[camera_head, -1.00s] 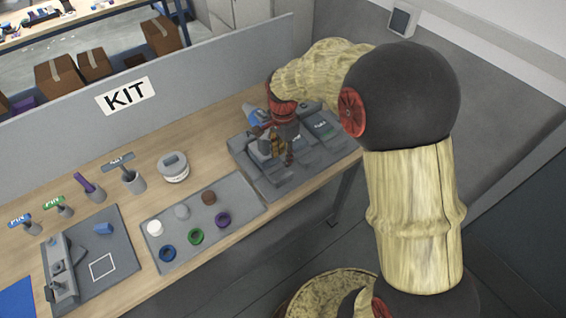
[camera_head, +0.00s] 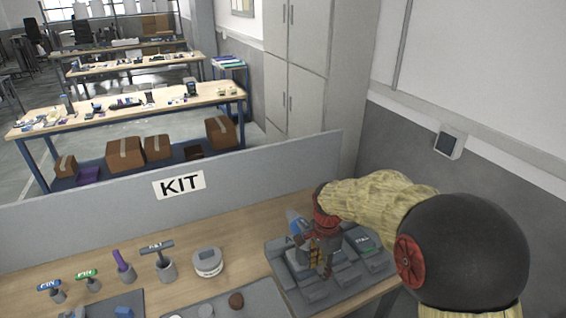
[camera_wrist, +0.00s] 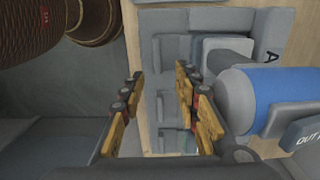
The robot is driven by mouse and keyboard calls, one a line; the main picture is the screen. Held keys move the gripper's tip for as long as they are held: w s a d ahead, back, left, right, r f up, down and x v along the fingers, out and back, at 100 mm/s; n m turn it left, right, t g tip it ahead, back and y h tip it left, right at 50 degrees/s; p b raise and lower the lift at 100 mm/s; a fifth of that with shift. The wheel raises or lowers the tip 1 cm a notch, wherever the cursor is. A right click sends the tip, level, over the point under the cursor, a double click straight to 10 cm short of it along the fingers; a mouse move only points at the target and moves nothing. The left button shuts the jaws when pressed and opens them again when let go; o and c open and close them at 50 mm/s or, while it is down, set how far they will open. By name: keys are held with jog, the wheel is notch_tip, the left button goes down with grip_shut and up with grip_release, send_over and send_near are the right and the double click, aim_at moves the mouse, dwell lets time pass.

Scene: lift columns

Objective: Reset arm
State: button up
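My gripper (camera_head: 318,262) points down over the grey compartmented tray (camera_head: 345,282) at the right end of the workbench. In the wrist view my gripper (camera_wrist: 158,78) has its two fingers apart, and nothing shows between them. Grey compartments of the tray show beyond and below the fingers. A blue and grey cylindrical part (camera_wrist: 280,95) lies just right of the right finger, apart from it. It shows as a small blue shape behind my gripper in the head view (camera_head: 295,222). My arm comes in from the right, and it hides part of the tray.
A grey partition with a KIT sign (camera_head: 179,185) stands behind the bench. A round grey-white container (camera_head: 208,262) and several holders with upright tools, one purple (camera_head: 122,262), stand to the left. A wall and cabinet (camera_head: 300,60) are behind.

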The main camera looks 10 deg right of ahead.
jog(key=s+r+n+t+b, duration=0.1)
jog(key=s+r+n+t, duration=0.1)
jog(key=s+r+n, duration=0.5)
jog(key=s+r+n+t+b, duration=0.1)
jog(key=s+r+n+t, duration=0.2)
jog(key=s, duration=1.4)
notch_tip(320, 180, up, 7)
jog(key=n, duration=0.4)
jog(key=shift+s+d+t, duration=0.15)
jog(key=shift+d+t, duration=0.15)
jog(key=shift+d, duration=0.05)
